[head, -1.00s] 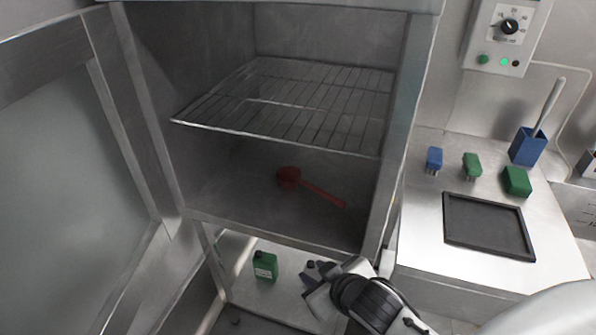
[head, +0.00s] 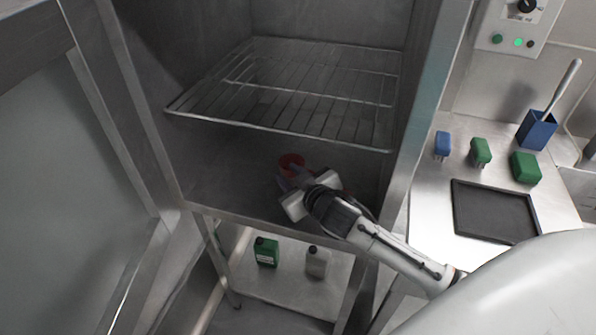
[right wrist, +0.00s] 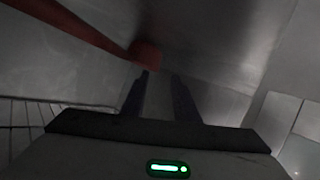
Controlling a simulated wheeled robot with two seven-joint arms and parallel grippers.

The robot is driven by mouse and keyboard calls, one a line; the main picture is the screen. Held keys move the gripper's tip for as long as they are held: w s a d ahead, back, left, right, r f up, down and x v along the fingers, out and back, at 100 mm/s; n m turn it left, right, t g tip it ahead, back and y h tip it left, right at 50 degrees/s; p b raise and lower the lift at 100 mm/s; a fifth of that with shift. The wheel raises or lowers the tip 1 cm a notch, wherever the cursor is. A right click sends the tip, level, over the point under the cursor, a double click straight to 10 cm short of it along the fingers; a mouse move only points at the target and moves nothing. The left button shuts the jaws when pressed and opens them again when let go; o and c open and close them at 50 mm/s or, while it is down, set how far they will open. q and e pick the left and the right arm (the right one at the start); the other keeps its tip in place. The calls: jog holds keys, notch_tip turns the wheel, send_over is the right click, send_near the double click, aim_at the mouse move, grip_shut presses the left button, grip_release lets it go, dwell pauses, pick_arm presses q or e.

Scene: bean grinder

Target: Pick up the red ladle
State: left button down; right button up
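The red ladle (head: 291,160) lies on the floor of the open steel cabinet (head: 225,165), below the wire shelf. In the head view its bowl shows just beyond my right gripper (head: 293,178), and most of its handle is hidden behind the gripper. In the right wrist view the ladle (right wrist: 146,54) is just ahead of the fingertips, nearer the left finger, with its handle running to the upper left. My right gripper (right wrist: 162,82) is open, with nothing between its fingers. I cannot tell whether a finger touches the ladle. My left gripper is not in view.
The wire shelf (head: 290,95) hangs above my right gripper. A counter at right holds a dark tray (head: 495,212).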

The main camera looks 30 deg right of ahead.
aim_at(279, 166)
jog(key=x, duration=0.4)
jog(key=shift+w+r, duration=0.1)
jog(key=shift+r, duration=0.05)
jog(key=shift+w+f, duration=0.3)
jog(key=shift+w, duration=0.2)
jog(key=shift+c, duration=0.3)
grip_shut()
